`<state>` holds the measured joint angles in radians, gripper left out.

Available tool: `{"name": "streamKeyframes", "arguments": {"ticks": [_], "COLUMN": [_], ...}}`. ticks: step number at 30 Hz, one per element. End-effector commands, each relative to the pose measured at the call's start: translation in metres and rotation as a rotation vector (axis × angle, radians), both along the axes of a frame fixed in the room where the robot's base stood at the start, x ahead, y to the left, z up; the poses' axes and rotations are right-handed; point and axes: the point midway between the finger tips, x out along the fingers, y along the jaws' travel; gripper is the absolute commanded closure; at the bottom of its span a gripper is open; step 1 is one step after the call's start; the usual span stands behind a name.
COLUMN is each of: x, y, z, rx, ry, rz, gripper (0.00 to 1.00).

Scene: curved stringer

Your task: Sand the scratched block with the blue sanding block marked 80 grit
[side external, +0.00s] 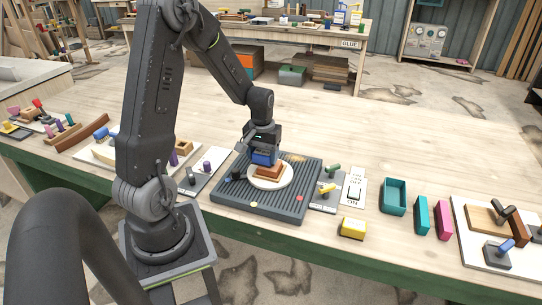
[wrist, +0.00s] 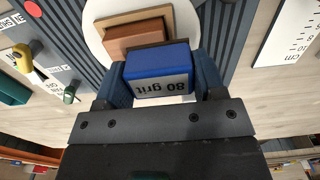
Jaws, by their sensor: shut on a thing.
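The blue sanding block (wrist: 158,62) shows its "80 grit" label in the wrist view, upside down. My gripper (wrist: 160,84) is shut on it, one finger on each side. In the side external view my gripper (side external: 264,148) holds the blue block (side external: 264,158) just over a reddish-brown wooden block (side external: 268,171). That block also shows in the wrist view (wrist: 136,37), on a lighter wooden piece (wrist: 122,19) on a white round plate (wrist: 97,10). I cannot tell whether the blue block touches the brown block. No scratches can be made out.
The plate stands on a dark ribbed mat (side external: 235,197). A yellow block (side external: 352,228), a teal tray (side external: 393,196) and a pink block (side external: 444,220) lie to the right. A panel with a yellow-handled clamp or switch (side external: 327,189) adjoins the mat. The table behind the mat is clear.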

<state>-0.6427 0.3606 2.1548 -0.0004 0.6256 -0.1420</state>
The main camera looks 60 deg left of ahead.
Motion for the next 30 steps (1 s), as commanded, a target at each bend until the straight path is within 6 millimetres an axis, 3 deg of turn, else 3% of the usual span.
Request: {"name": "streamKeyframes", "arguments": {"ticks": [5,9,30], "x": [-0.008,-0.008,-0.008], "y": [0.008,0.007,0.007], "z": [0.001,0.028,0.083], "rx": [-0.001,0.001,0.0], "ry": [0.002,0.0,0.0], "rz": [0.0,-0.001,0.0], "gripper": [0.59,0.59,0.59]}}
